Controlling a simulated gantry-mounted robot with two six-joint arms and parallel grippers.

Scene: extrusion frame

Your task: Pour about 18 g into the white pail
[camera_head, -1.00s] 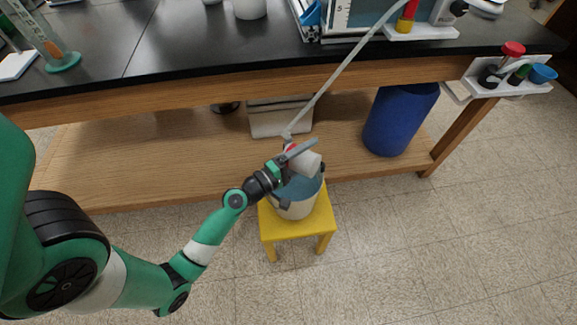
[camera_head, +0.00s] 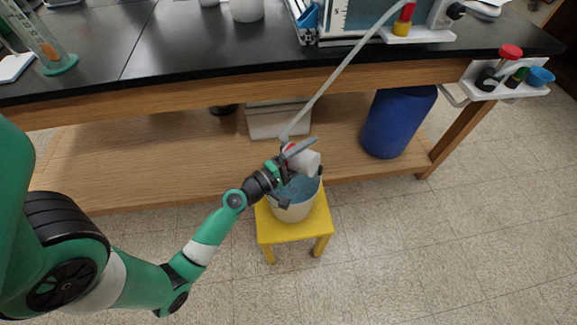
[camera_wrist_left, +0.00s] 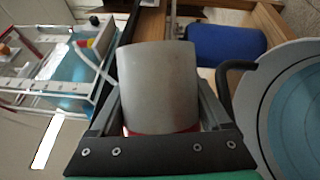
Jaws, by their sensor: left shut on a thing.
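A white pail (camera_head: 292,211) with a blue-grey inside stands on a yellow stool (camera_head: 290,232). Its pale rim and blue inside also show at the right edge of the left wrist view (camera_wrist_left: 258,115). My left gripper (camera_head: 287,163) is shut on a white cup (camera_head: 307,162) with a red band, held tilted over the back part of the pail. In the left wrist view the grey-white cup (camera_wrist_left: 158,82) sits between the two fingers. The cup's mouth and contents are hidden, and I see no falling stream. My right gripper is out of view.
A black-topped bench (camera_head: 190,45) with a wooden lower shelf (camera_head: 150,165) runs behind the pail. A blue drum (camera_head: 398,122) stands on the shelf at right. A pale tube (camera_head: 335,75) slopes down behind the cup. The floor right of the stool is clear.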

